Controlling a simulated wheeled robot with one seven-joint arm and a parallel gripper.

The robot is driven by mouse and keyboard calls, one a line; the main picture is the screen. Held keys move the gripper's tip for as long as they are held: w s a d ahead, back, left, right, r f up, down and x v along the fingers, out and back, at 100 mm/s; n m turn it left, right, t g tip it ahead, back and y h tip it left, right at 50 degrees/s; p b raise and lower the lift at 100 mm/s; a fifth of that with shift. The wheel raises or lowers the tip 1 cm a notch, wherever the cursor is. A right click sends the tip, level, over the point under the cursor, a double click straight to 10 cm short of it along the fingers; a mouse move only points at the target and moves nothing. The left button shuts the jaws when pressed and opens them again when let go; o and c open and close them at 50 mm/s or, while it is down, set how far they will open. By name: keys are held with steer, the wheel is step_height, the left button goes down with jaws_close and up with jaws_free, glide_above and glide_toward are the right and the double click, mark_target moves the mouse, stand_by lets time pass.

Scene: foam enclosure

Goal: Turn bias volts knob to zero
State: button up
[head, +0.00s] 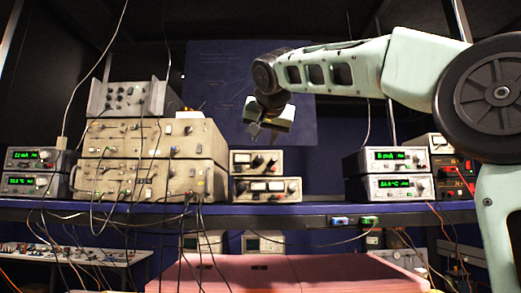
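My gripper (256,131) hangs from my pale green arm, which reaches in from the right. It is in the air above the two small meter units, in front of a dark blue poster. Its fingers are small and dark, and I cannot tell if they are apart. No label reading bias volts is legible, so I cannot tell which knob it is. Knobs show on the large beige instrument stack (135,140), the upper meter unit (257,162), the lower meter unit (266,189) and the grey sloped box (127,98). The gripper appears to touch none of them.
Power supplies with green displays stand at the left (38,159) and the right (398,160) of the blue shelf (320,210). Cables hang over the beige stack and shelf edge. A pink foam block (290,273) lies in front below. The shelf between meter units and right supplies looks clear.

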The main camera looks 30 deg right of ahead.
mark_target(260, 158)
steer(key=p+x, duration=0.3)
steer(key=x, duration=0.6)
steer(key=shift+w, duration=0.1)
jaws_close()
